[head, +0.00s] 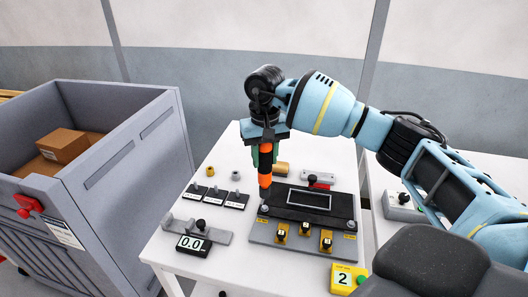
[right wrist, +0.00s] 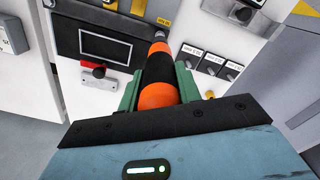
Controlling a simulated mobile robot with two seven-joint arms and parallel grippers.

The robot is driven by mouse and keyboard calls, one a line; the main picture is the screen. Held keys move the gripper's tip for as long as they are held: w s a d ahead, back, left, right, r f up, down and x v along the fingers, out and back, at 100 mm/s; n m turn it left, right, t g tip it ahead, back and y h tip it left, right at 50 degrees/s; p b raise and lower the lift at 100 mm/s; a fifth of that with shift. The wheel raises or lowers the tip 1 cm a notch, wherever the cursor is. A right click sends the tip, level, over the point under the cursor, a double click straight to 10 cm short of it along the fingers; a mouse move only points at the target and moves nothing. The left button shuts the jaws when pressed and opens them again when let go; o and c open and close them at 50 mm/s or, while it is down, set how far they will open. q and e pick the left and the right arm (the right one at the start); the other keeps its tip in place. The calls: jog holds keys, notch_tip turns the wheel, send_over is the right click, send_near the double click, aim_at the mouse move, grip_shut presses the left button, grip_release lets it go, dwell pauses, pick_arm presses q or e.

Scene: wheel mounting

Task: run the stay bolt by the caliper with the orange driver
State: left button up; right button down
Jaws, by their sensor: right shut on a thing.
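My right gripper (head: 265,154) is shut on the orange driver (head: 265,178), a black-and-orange cylinder pointing down. In the right wrist view its green fingers (right wrist: 160,90) clasp the driver (right wrist: 158,96) from both sides. The driver's tip is close to the left end of a black plate (head: 300,214) with a rectangular frame; I cannot tell whether it touches anything. A small round bolt-like head (head: 264,208) shows at the plate's left corner. A slide gauge reading 0.0 (head: 192,244), perhaps the caliper, lies left of the plate. My left gripper is not in view.
Three labelled black blocks (head: 217,196) stand left of the plate. Yellow clamps (head: 304,237) line its front edge. A red-handled part (head: 319,180) sits behind it. A yellow box marked 2 (head: 347,279) is at the front. A grey bin (head: 120,165) with cartons stands left of the table.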

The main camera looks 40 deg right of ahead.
aim_at(265, 172)
jog(key=shift+f+b, duration=0.6)
jog(key=shift+f, duration=1.2)
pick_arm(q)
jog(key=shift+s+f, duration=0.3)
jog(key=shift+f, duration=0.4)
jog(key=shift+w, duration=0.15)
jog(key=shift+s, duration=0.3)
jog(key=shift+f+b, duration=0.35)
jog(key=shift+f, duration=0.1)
pick_arm(e)
jog(key=shift+f, duration=0.95)
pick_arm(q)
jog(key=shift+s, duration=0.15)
pick_arm(e)
jog(key=c, duration=1.7)
grip_release()
grip_shut()
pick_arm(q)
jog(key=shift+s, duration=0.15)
